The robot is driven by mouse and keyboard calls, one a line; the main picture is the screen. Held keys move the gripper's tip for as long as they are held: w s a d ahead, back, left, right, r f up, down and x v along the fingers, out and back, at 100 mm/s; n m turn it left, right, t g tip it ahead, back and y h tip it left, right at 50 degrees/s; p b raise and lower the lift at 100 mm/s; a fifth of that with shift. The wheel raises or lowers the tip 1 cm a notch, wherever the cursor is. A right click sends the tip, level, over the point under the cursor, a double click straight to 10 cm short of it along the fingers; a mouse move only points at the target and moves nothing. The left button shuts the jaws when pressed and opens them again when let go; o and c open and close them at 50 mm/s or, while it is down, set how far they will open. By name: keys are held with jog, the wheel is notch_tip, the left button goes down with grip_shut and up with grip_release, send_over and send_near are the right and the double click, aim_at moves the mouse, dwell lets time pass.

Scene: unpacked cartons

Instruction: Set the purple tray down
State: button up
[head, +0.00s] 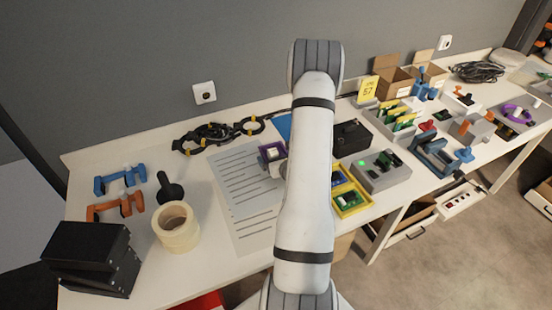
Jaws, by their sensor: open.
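The purple tray (262,155) shows at the middle of the bench, at the upper right edge of the printed sheet. It has a small pale item in it, and its right side is close to my arm. My gripper (273,167) is open and shows only in part at the near side of the tray, left of my arm. My arm hides much of the gripper, and I cannot tell whether its fingers touch the tray.
A printed paper sheet (241,195) lies left of my arm. A yellow tray (351,202) and a grey box with a green light (382,178) are to the right.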

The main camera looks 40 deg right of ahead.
jog(key=shift+c, duration=0.3)
jog(key=c, duration=1)
jog(key=shift+r, duration=0.15)
jog(key=shift+c, duration=0.2)
